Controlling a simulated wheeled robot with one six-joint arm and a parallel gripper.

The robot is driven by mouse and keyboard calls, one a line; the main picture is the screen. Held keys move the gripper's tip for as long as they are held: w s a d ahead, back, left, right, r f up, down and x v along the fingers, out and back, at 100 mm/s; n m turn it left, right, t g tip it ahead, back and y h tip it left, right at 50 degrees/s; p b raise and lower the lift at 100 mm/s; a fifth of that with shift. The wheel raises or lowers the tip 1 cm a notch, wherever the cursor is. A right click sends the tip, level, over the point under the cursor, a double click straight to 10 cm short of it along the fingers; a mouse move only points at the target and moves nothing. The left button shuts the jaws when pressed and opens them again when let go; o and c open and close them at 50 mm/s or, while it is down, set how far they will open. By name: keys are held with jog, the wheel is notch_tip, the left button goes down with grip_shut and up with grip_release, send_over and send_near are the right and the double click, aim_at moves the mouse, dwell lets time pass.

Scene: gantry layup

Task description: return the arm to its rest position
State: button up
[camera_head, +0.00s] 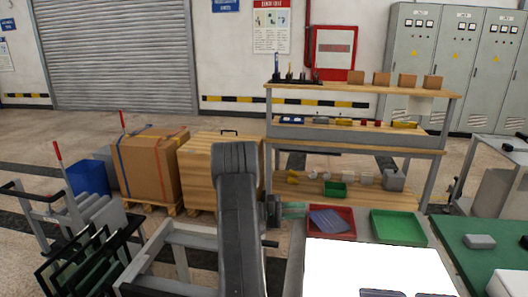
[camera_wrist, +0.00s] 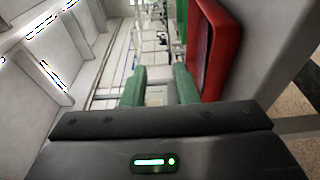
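My arm (camera_head: 239,215) rises in the middle of the head view, its dark grey link upright in front of the wooden box. My gripper (camera_head: 293,209) shows small and partly hidden to the right of the arm, just left of the red tray (camera_head: 342,236). In the wrist view my gripper (camera_wrist: 159,88) has its two green fingers apart, with nothing seen held between them. The red tray (camera_wrist: 202,72) is close beside the right finger in that view; I cannot tell whether they touch.
A green tray (camera_head: 398,241) and a bright white panel (camera_head: 370,270) lie right of my arm. A wooden workbench (camera_head: 360,143) stands behind. A cardboard box (camera_head: 152,184) and a wooden box (camera_head: 206,185) stand left. A dark rack (camera_head: 85,260) is at the lower left.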

jog(key=d, duration=0.8)
jog(key=shift+s+d, duration=0.25)
jog(key=shift+d, duration=0.15)
jog(key=r+p, duration=0.2)
jog(key=shift+a+r+p, duration=0.15)
jog(key=shift+a+p, duration=0.05)
jog(key=shift+p, duration=0.2)
jog(key=shift+r+p, duration=1.45)
jog(key=shift+p, duration=0.1)
jog(key=shift+f, duration=0.1)
